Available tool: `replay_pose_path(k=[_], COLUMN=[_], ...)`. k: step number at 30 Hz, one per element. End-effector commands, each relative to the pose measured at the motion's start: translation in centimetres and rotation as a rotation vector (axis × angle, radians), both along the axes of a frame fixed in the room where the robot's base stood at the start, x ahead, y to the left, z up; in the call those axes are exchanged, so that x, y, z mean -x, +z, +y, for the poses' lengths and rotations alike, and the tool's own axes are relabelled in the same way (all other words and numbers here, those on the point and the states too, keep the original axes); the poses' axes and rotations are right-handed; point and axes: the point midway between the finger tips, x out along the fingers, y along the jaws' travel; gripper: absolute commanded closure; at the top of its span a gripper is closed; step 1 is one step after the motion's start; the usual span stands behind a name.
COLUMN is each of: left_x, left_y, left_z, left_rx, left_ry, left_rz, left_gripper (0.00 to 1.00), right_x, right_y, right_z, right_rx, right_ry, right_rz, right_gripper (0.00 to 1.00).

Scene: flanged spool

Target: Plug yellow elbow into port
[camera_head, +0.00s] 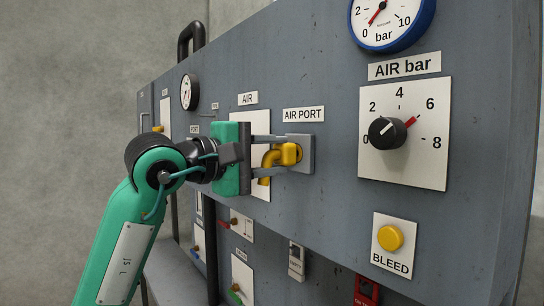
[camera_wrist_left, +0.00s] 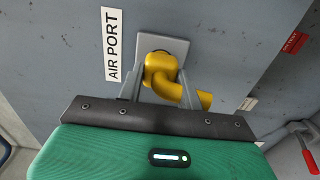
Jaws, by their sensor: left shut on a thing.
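The yellow elbow (camera_head: 285,153) is at the grey square port plate (camera_head: 303,154) under the AIR PORT label (camera_head: 303,115). My left gripper (camera_head: 283,154) is shut on the elbow, with one finger above it and one below. In the left wrist view the elbow (camera_wrist_left: 160,68) sits between the two fingers against the port plate (camera_wrist_left: 178,48), its bent end towards the lower right. The port's opening is hidden behind the elbow, so I cannot tell how deep it sits. My right gripper is not in view.
To the right on the grey panel are a black dial knob (camera_head: 387,133), a blue-rimmed gauge (camera_head: 391,18) and a yellow BLEED button (camera_head: 390,237). Below the gripper are small tags and valves (camera_head: 296,260). A red-handled part (camera_wrist_left: 306,150) shows at the wrist view's right.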

Motion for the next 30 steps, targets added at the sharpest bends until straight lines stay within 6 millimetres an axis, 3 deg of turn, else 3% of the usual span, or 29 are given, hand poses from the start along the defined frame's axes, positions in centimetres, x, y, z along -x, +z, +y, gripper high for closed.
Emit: replay_pose_path(k=[30], left_x=[0.01], left_y=[0.02], left_z=[-0.03], left_rx=[0.001], left_ry=[-0.001], left_rz=[-0.001], left_gripper=[0.84], right_x=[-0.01], right_y=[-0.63], right_z=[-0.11], right_rx=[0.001], right_ry=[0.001], right_rz=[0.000], right_gripper=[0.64])
